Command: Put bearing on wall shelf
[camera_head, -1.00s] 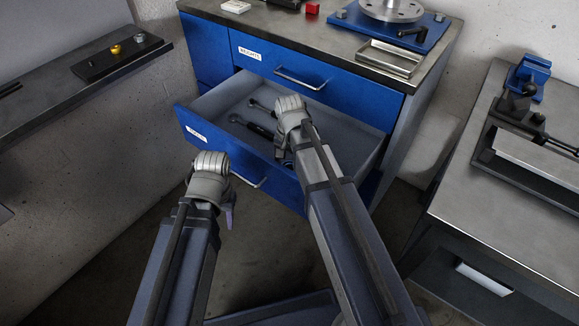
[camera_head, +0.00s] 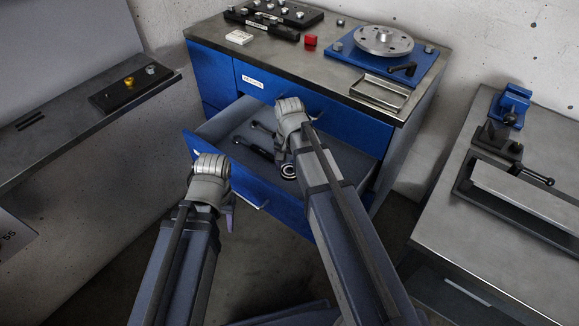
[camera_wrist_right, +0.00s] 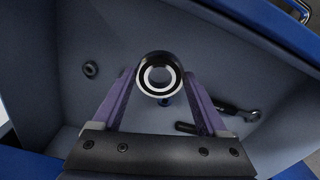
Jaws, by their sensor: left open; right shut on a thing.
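The bearing, a dark ring with a bright inner ring (camera_wrist_right: 160,75), sits between the fingertips of my right gripper (camera_wrist_right: 160,82), which is shut on it. In the head view the bearing (camera_head: 289,171) shows just below my right gripper, over the open drawer. The grey wall shelf (camera_head: 55,140) is at the left, away from both grippers. My left gripper (camera_head: 229,215) is open and empty in front of the drawer; its fingers are mostly hidden by its wrist.
The open drawer (camera_head: 222,126) of the blue cabinet holds tools and a small dark ring (camera_wrist_right: 91,69). A black block (camera_head: 130,90) with small knobs stands at the shelf's far end; its nearer surface has free room. A workbench (camera_head: 480,230) stands at right.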

